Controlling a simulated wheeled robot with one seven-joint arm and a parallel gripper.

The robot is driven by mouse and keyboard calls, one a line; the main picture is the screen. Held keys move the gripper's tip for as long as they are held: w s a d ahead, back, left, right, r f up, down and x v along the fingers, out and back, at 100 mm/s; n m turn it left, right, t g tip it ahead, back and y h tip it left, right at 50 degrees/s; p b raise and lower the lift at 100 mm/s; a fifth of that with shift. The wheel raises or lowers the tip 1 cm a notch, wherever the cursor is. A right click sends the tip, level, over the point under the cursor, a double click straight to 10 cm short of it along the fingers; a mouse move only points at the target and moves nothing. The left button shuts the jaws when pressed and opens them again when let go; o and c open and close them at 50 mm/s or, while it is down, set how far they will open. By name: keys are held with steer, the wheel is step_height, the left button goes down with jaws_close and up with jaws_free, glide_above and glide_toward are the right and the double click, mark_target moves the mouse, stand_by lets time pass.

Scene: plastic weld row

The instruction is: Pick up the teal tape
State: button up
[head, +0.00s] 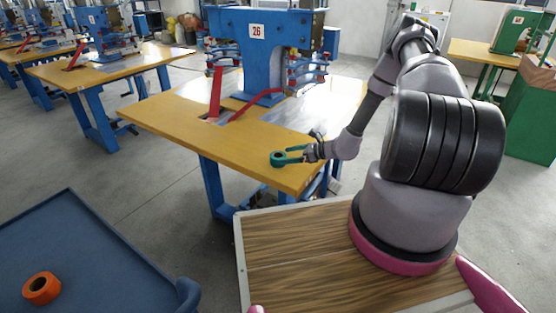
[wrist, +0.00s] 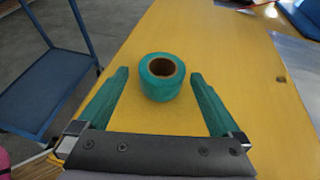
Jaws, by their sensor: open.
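The teal tape (wrist: 161,89) is a small roll with a brown core. It lies flat on the yellow table (wrist: 215,35) near its front edge. It also shows in the head view (head: 277,159). My gripper (wrist: 161,78) is open, with one teal finger on each side of the roll and a gap of bare table on both sides. In the head view my gripper (head: 288,155) reaches in from the right, low at the table top, and its teal fingers partly blend with the tape.
A blue machine (head: 262,50) marked 26 stands at the back of the table, with red strips (head: 216,92) before it. A blue cart (head: 85,255) at the lower left holds an orange tape roll (head: 41,288). The table left of the tape is clear.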

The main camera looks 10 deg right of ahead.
mark_target(273, 157)
steer(key=x, duration=0.7)
steer(key=shift+w+f, duration=0.1)
steer(key=shift+w, duration=0.1)
steer(key=shift+c, duration=0.3)
steer(key=c, duration=1.2)
